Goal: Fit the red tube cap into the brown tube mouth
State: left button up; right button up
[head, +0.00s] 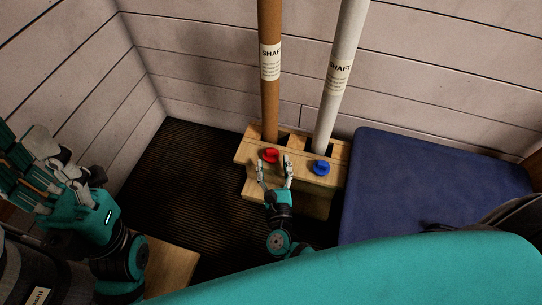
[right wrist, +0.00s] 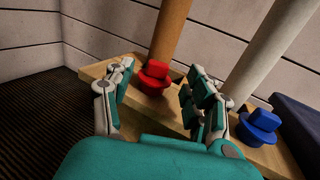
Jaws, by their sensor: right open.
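The red tube cap (head: 270,155) sits on the wooden stand, just in front of the foot of the brown tube (head: 270,100). In the right wrist view the red cap (right wrist: 154,78) shows a wide rim and a raised knob. The brown tube (right wrist: 171,30) rises behind it; its top end is out of view and I see no open mouth. My right gripper (head: 273,163) is open, its fingers on either side of the red cap and a little short of it, apparently not touching. My left gripper (head: 38,170) is at the far left, away from the stand; its jaw state is unclear.
A white tube (head: 340,75) stands right of the brown one, with a blue cap (head: 321,168) in front of it on the wooden stand (head: 244,153). A blue padded block (head: 430,185) is close on the right. Plank walls stand behind; dark floor (head: 190,165) is clear at left.

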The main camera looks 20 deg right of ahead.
aim_at(271, 153)
jog(key=w, duration=0.1)
jog(key=w+b, duration=0.1)
jog(key=w, duration=0.1)
jog(key=w+d, duration=0.1)
jog(key=shift+w+f+b, duration=0.1)
jog(key=shift+w+b, duration=0.25)
jog(key=shift+w, duration=0.45)
jog(key=c, duration=1)
